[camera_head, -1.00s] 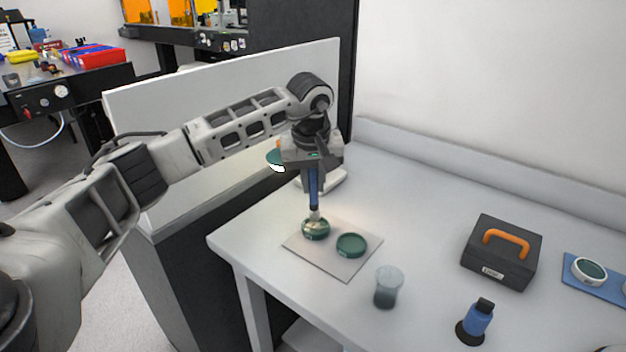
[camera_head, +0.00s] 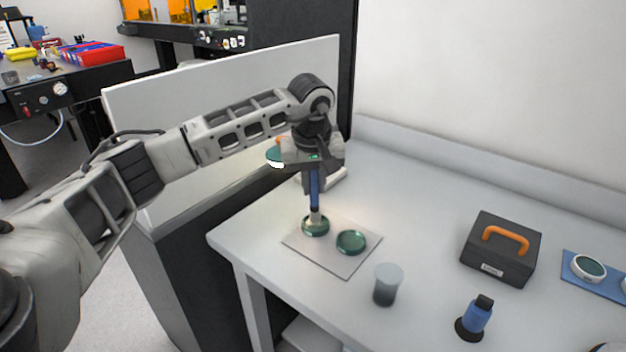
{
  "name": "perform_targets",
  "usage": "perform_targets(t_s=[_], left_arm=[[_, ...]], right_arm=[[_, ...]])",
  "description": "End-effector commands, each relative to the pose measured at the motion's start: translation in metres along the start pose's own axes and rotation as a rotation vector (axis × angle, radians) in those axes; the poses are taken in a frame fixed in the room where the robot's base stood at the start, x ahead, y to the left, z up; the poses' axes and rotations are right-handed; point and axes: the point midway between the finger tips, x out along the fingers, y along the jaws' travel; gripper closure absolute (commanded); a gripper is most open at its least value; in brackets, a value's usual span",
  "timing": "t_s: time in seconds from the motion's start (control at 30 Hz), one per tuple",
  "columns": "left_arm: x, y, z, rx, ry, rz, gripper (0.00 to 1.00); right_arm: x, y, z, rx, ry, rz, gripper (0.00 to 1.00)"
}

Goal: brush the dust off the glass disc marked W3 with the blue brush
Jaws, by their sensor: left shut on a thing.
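My left gripper (camera_head: 313,168) is shut on the blue brush (camera_head: 314,188), which it holds upright with the bristles down. The bristle end is at the left green glass disc (camera_head: 315,228) on a grey mat (camera_head: 320,258); whether it touches the glass is hard to tell. A second green glass disc (camera_head: 351,243) lies on the mat to the right. The marks on the discs are too small to read, so I cannot tell which is W3. No dust can be made out at this size. My right gripper is out of view.
An instrument with a white base (camera_head: 335,180) stands behind my gripper, partly hidden. A frosted cup (camera_head: 388,286) and a blue bottle (camera_head: 477,318) stand in front. A dark case with an orange handle (camera_head: 502,250) and a blue tray (camera_head: 592,284) are at right. The bench between is clear.

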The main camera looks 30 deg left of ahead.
Motion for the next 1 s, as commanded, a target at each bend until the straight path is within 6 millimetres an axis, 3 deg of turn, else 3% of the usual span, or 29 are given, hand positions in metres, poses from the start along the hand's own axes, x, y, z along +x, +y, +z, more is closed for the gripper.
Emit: perform_targets(t_s=[1.0], left_arm=[[-0.001, 0.003, 0.020, 0.001, -0.003, -0.002, 1.00]], right_arm=[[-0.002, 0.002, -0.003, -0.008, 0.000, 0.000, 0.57]])
